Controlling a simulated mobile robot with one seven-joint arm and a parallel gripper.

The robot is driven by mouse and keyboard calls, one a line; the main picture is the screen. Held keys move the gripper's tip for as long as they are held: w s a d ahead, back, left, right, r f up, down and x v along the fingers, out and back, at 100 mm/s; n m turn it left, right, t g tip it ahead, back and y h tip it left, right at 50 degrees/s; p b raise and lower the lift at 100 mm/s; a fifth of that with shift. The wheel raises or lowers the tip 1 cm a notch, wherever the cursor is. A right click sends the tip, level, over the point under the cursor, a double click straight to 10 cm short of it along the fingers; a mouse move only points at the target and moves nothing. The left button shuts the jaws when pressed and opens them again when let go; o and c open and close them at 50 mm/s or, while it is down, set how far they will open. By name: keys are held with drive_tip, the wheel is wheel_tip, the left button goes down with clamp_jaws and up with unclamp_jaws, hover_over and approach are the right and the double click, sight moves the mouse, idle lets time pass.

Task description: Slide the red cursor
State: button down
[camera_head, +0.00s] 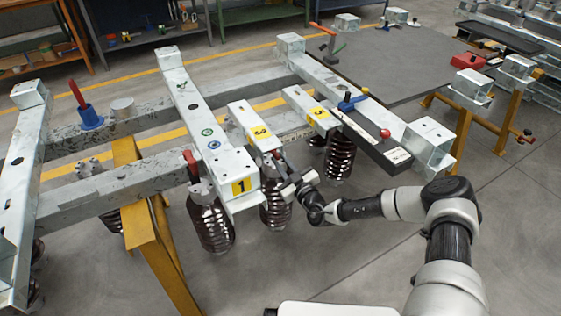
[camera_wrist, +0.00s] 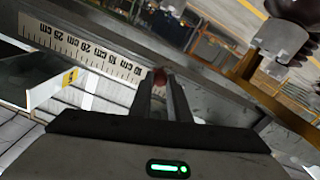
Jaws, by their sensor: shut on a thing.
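The red cursor (camera_wrist: 160,76) shows as a small red knob between my two fingertips in the wrist view. My gripper (camera_wrist: 164,88) is shut on it, and the fingers hide most of it. A white scale (camera_wrist: 85,52) marked in cm runs along a rail just beyond the fingertips. In the head view my gripper (camera_head: 279,162) is at the front end of a light metal bar (camera_head: 252,122) with a yellow label. The cursor is too small and covered to make out clearly there.
A yellow trestle (camera_head: 147,218) stands at left. Floor at front is clear.

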drive_tip(key=shift+f, duration=0.1)
drive_tip(key=c, duration=1.7)
unclamp_jaws()
drive_tip(key=shift+o, duration=0.2)
drive_tip(key=p+v, duration=0.3)
drive_tip(key=v, duration=1.4)
drive_tip(key=shift+s+d, duration=0.2)
